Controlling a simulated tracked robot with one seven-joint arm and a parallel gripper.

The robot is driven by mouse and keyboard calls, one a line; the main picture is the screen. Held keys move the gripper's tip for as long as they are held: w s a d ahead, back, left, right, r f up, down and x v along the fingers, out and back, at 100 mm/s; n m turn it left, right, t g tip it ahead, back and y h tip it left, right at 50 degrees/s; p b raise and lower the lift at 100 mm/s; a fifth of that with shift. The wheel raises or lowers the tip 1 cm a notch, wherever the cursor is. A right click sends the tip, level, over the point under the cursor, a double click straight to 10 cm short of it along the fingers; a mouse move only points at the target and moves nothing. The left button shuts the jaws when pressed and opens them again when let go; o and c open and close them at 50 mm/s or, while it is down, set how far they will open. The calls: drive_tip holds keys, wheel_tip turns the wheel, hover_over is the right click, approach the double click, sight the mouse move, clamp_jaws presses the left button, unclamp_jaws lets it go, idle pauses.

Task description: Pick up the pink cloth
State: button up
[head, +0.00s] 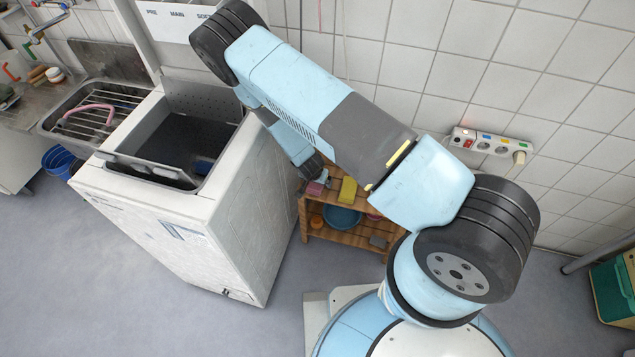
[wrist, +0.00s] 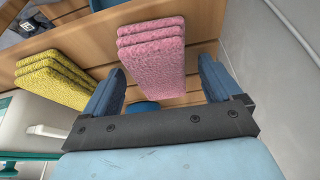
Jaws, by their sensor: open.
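The pink cloth (wrist: 152,52) is a folded, fluffy stack lying on a wooden shelf. In the wrist view it sits between and beyond the two blue fingers of my gripper (wrist: 161,68), which is open and empty. There is a gap on each side of the cloth, and I cannot tell whether the fingertips reach its level. In the head view the pink cloth (head: 314,188) is at the left end of the top shelf, and my gripper is just above it, its fingers mostly hidden by my arm.
A folded yellow cloth (head: 348,189) lies beside the pink one on the wooden rack (head: 342,238). A blue basin (head: 342,217) sits on the lower shelf. An open white top-loading washer (head: 175,235) stands close left of the rack. The tiled wall (head: 480,60) is behind.

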drive_tip(key=shift+f, duration=0.15)
drive_tip(key=c, duration=1.1)
drive_tip(key=shift+c, duration=0.2)
drive_tip(key=shift+r, duration=0.45)
wheel_tip(320, 180, up, 2)
drive_tip(key=shift+r, duration=0.1)
drive_tip(key=s+r, duration=1)
drive_tip(key=s, duration=0.4)
drive_tip(key=shift+d, duration=0.35)
drive_tip(key=shift+r, duration=0.1)
